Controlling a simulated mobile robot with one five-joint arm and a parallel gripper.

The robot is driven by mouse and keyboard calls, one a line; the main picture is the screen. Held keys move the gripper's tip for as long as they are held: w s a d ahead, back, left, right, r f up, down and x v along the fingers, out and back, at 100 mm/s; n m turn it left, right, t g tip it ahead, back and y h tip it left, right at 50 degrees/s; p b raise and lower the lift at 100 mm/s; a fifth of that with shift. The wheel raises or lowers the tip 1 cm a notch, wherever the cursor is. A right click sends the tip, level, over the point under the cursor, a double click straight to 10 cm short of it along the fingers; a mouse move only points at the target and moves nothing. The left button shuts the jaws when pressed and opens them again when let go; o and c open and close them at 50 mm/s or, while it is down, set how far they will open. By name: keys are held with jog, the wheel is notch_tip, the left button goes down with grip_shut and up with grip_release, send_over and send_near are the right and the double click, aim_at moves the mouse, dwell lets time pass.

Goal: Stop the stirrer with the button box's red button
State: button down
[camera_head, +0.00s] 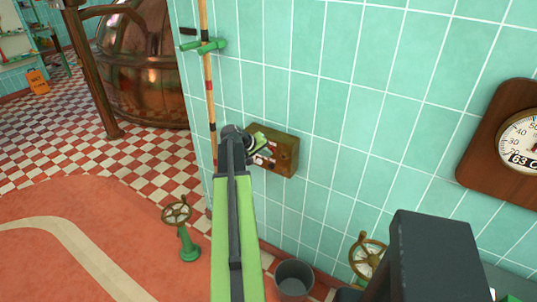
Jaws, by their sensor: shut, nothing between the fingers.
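The button box (285,151), a brownish-brass box, is fixed to the green tiled wall in the middle of the view. Small red and white details show on its front, low and beside my gripper; I cannot tell which is the red button. My gripper (261,142) is shut and empty, and it is in front of the box's left part, hiding some of that front. I cannot tell whether the fingertips touch the box. The stirrer itself cannot be made out.
A large copper kettle (145,70) stands at the upper left. A wooden pole (207,95) runs up the wall's edge. A green valve stand (187,245) and a grey bucket (294,278) are low down. A wood-framed dial (487,130) hangs at the right.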

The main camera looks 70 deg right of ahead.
jog(key=shift+w+a, duration=0.2)
jog(key=shift+a, duration=0.65)
jog(key=a, duration=0.2)
jog(key=w+a, duration=0.1)
jog(key=a, duration=0.2)
jog(key=shift+w, duration=0.15)
jog(key=shift+d, duration=0.1)
dwell(0.6)
